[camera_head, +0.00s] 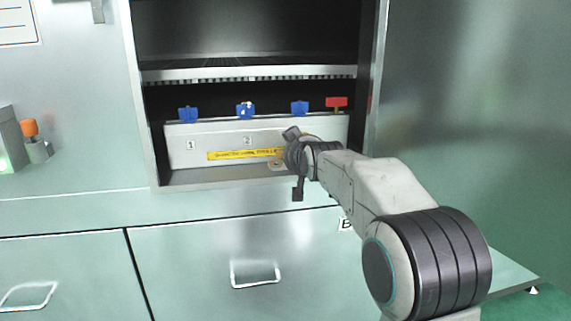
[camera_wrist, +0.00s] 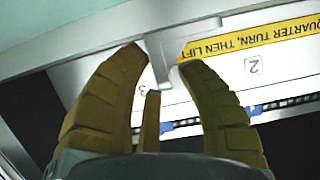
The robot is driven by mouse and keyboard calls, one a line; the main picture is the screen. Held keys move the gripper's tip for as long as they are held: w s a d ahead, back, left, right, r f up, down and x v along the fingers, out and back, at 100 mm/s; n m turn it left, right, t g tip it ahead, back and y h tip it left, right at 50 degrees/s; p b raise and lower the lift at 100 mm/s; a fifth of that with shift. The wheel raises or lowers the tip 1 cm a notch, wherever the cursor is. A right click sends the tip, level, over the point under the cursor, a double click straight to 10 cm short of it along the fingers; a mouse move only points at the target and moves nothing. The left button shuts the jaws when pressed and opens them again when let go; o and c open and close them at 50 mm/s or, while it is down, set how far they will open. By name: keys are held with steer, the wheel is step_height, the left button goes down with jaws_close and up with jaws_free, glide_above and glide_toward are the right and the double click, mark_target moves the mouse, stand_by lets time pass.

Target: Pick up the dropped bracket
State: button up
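A grey metal bracket (camera_wrist: 160,62), angular in shape, lies between the fingertips of my gripper (camera_wrist: 160,56) in the wrist view. The fingers stand apart on either side of it, and I see no clear grip on it. In the head view my gripper (camera_head: 293,160) is in front of the white numbered panel, low in the cabinet opening. A small pale thing (camera_head: 276,165) shows beside it on the cabinet floor, too small to tell whether it is the bracket.
Cabinet side walls (camera_head: 145,120) bound the opening. The counter (camera_head: 80,208) in front is mostly clear.

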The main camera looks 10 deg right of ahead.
steer(key=shift+o, duration=0.3)
steer(key=shift+w, duration=0.15)
jaws_close()
